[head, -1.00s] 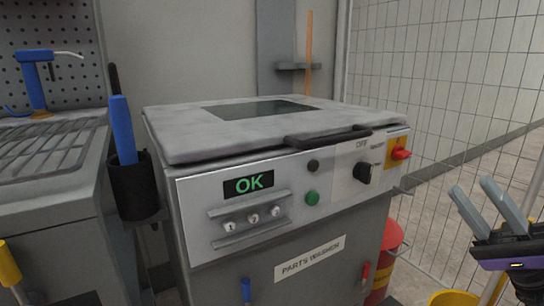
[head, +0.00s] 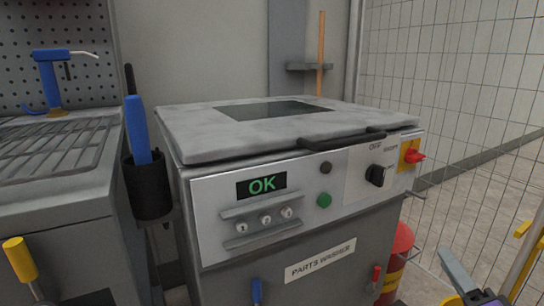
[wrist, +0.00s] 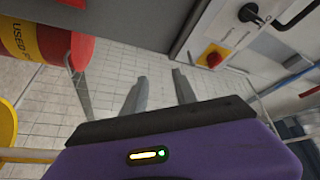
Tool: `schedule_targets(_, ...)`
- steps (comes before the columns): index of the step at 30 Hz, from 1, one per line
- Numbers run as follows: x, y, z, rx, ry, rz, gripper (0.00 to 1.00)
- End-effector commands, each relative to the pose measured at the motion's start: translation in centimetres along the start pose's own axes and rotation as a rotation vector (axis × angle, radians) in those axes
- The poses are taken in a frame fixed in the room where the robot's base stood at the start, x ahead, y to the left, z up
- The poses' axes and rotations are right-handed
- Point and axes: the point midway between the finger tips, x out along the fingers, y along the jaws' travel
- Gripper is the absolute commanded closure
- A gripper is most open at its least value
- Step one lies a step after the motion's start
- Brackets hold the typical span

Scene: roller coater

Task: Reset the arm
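My gripper (wrist: 158,92) shows in the wrist view, with its two grey fingers apart and nothing between them. In the head view my gripper (head: 462,276) is at the lower right edge, only partly in frame, to the right of the parts washer (head: 300,235). The washer's lid is down. Its display (head: 262,185) reads OK in green. The black knob (head: 377,176) and the red switch on a yellow plate (head: 413,156) are on its front panel; the red switch also shows in the wrist view (wrist: 213,58). The gripper touches none of these.
A red and yellow drum (head: 396,262) stands right of the washer, before a wire mesh fence (head: 455,90). A black holder (head: 150,187) with a blue-handled tool hangs at its left. A grated sink (head: 55,150) is at far left. Tiled floor lies below my gripper.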

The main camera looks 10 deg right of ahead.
Motion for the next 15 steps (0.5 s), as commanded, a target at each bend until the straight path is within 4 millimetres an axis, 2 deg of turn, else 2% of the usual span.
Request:
schedule_targets(1,-1.8,1.1,1.4,-0.069,0.005,0.053,0.66)
schedule_targets(3,-4.0,2.2,2.7,-0.174,0.018,0.109,0.66)
schedule_targets(7,-8.3,2.9,5.0,-0.361,0.022,0.179,0.66)
schedule_targets(11,-12.7,2.3,7.2,-0.538,0.006,0.209,0.66)
schedule_targets(15,-17.3,0.7,9.4,-0.710,-0.031,0.206,0.66)
